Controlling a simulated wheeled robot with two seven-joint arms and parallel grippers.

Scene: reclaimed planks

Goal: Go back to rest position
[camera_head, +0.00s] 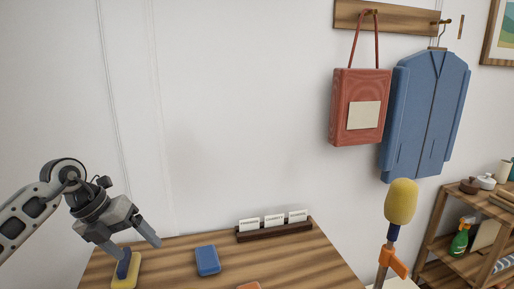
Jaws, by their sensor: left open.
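My left gripper (138,248) comes in from the left, with its fingers spread apart and pointing down. It hangs over the left end of the wooden table (300,265). Nothing shows held between the fingers. My right gripper is out of view.
A blue block (207,260), an orange piece (249,286) and a dark card holder (274,231) are on the table. A yellow-headed upright object (401,202) with an orange clamp stands right. A red bag (360,105) and blue jacket (427,110) hang behind; a shelf (440,225) stands far right.

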